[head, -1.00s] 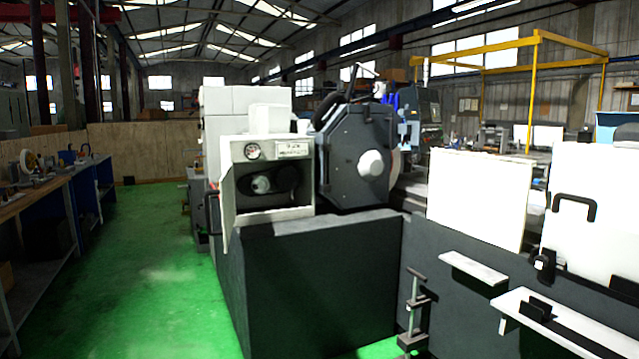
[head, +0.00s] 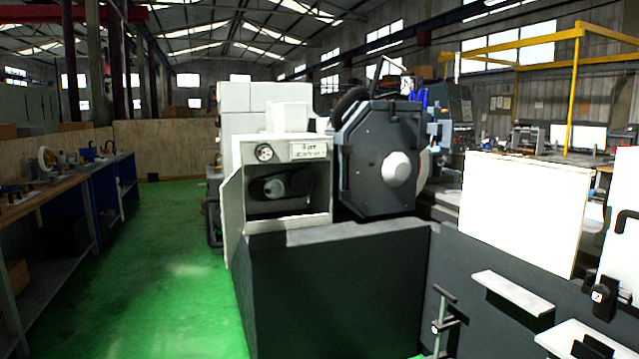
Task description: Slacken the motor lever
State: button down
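The grinder (head: 330,285) stands in the middle and right of the head view, with a dark base. Its pale wheelhead housing (head: 300,150) has an open bay showing a dark belt and a grey pulley (head: 273,187). A dark octagonal wheel guard (head: 375,150) with a pale hub is to the right of the bay. I cannot make out the motor lever for certain. A dark bent bar (head: 212,225) shows at the left side of the housing, but I cannot tell what it is. My gripper is not in view.
A workbench (head: 65,190) with tools runs along the left. The green floor (head: 165,270) between bench and grinder is clear. A post with a small bracket (head: 440,320) and a pale shelf (head: 512,293) stick out at the front right.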

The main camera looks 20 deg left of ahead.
aim_at(309, 185)
jog(key=u, duration=0.05)
jog(key=i, duration=2.3)
jog(key=u, duration=2.1)
